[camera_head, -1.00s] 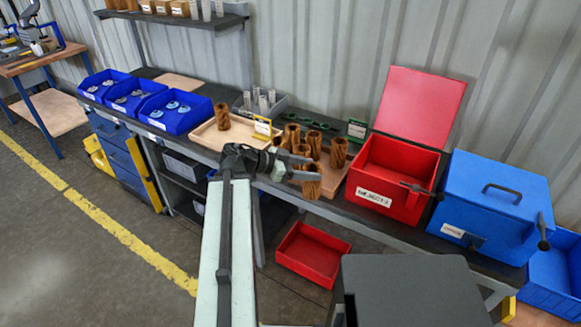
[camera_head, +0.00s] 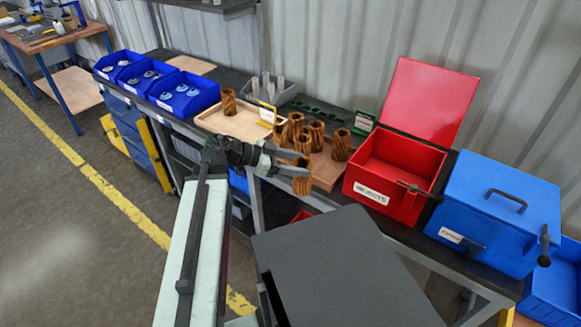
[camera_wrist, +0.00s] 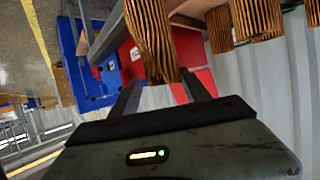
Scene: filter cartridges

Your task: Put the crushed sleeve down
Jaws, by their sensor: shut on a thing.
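My gripper (camera_head: 304,164) is shut on a brown, wood-grained sleeve (camera_head: 301,186), held upright in front of the bench edge. In the wrist view the sleeve (camera_wrist: 152,40) stands between the two fingers, its lower end narrowing; I cannot make out the crushing clearly. The open red rejects box (camera_head: 372,190), its lid raised, stands on the bench right of my gripper. In the head view the box looks empty.
Several similar sleeves (camera_head: 316,136) stand on a wooden tray (camera_head: 327,177) behind my gripper. One sleeve (camera_head: 229,102) stands on a left tray (camera_head: 208,120). A closed blue box (camera_head: 495,215) stands right of the red one. Blue bins (camera_head: 184,95) stand left.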

